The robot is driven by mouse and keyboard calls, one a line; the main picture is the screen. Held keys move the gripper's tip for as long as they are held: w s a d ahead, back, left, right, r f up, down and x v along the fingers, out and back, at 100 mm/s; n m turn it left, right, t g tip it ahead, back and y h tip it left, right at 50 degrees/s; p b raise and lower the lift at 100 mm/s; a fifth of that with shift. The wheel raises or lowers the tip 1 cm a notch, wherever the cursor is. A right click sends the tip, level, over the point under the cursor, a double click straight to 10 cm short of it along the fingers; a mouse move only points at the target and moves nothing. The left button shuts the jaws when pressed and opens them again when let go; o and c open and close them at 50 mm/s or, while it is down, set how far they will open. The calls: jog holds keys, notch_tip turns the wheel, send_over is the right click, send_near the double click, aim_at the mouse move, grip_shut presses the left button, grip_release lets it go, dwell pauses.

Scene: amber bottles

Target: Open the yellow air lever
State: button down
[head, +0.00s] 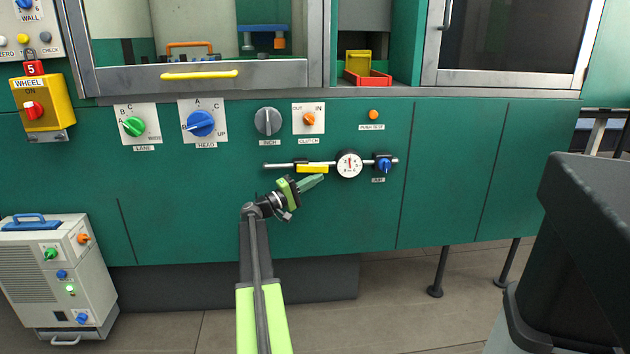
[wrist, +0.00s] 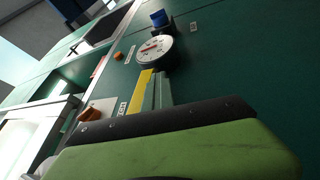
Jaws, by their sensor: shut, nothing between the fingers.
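The yellow air lever (head: 312,169) lies flat along a thin horizontal metal pipe on the green machine front, left of a round white gauge (head: 349,164). It also shows in the wrist view (wrist: 142,92) as a yellow strip left of my fingers. My gripper (head: 313,181) is shut and empty, its green fingers pointing right and toward the panel, just below the lever's right part. In the wrist view my fingers (wrist: 163,90) run close alongside the lever. I cannot tell whether they touch it. The lever's lower end is partly hidden there by my gripper's body.
A blue knob (head: 383,165) sits on the pipe right of the gauge. Above are an orange clutch knob (head: 309,118), a grey inch knob (head: 267,121) and an orange push button (head: 374,114).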

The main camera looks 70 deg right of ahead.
dwell(0.4)
jog(key=w+a+f+b, duration=0.6)
jog(key=a+f+b, duration=0.1)
jog(key=f+b, duration=0.1)
jog(key=shift+f, duration=0.1)
dwell(0.5)
